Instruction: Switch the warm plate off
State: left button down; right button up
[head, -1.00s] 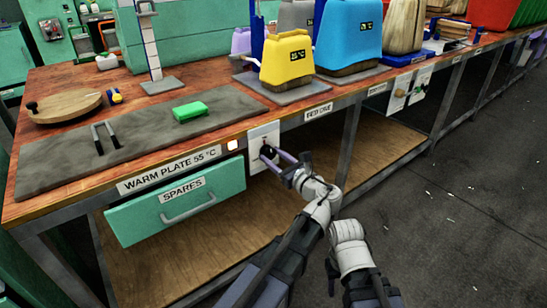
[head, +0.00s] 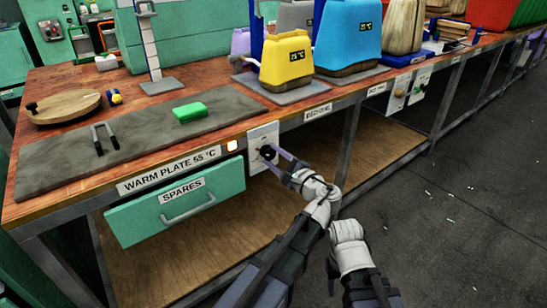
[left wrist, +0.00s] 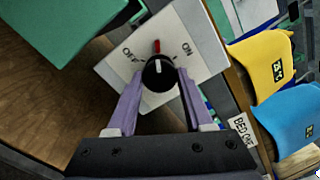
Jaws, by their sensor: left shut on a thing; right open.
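The warm plate (head: 60,168) is a long dark grey slab let into the bench top, labelled WARM PLATE 55 °C. Its switch panel (head: 254,150) is a pale plate on the bench front, with a small lit lamp (head: 232,144) to its left. The left wrist view shows the black knob (left wrist: 158,82) on this panel (left wrist: 205,58), with OFF at left and ON at right. The red mark lies between the two words. My left gripper (head: 270,155) is shut on the knob, one finger on each side. My right gripper (head: 348,245) is open and low; its fingers are hard to make out.
The teal SPARES drawer (head: 172,205) is below the plate, left of the panel. A green block (head: 190,112) and a dark two-pronged handle (head: 105,138) are on the slab. A yellow container (head: 287,62) and a blue one (head: 348,38) stand behind.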

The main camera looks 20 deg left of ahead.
pick_arm(q)
jog(key=n, duration=1.1)
jog(key=shift+n, duration=0.4)
dwell(0.4)
jog(key=shift+c, duration=1.5)
grip_release()
jog(key=shift+r, duration=0.1)
jog(key=shift+s, duration=0.1)
